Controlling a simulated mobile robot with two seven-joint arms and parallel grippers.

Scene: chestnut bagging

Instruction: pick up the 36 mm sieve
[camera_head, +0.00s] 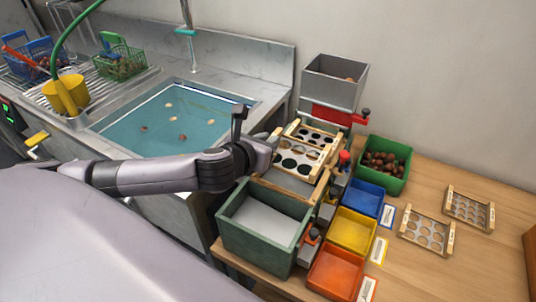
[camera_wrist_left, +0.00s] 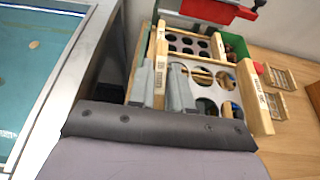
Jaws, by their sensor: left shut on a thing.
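A wooden-framed sieve with large round holes (camera_head: 289,164) sits at the top of the sorting stand; it also shows in the left wrist view (camera_wrist_left: 222,80). Its label is too small to read, so I cannot tell its size by print. My left gripper (camera_head: 274,143) is at the sieve's left side. In the left wrist view its two grey fingers (camera_wrist_left: 168,88) are closed around the left wooden rail. I cannot tell whether the sieve is lifted. A sieve with smaller holes (camera_wrist_left: 186,43) lies just behind it. My right gripper is not in view.
Two more sieves (camera_head: 427,231) (camera_head: 468,208) lie on the wooden table. Blue (camera_head: 364,197), yellow (camera_head: 352,231) and orange (camera_head: 335,274) bins line the stand. A green box (camera_head: 265,226) stands in front, a grey hopper (camera_head: 334,80) behind. The water-filled sink (camera_head: 165,115) is left.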

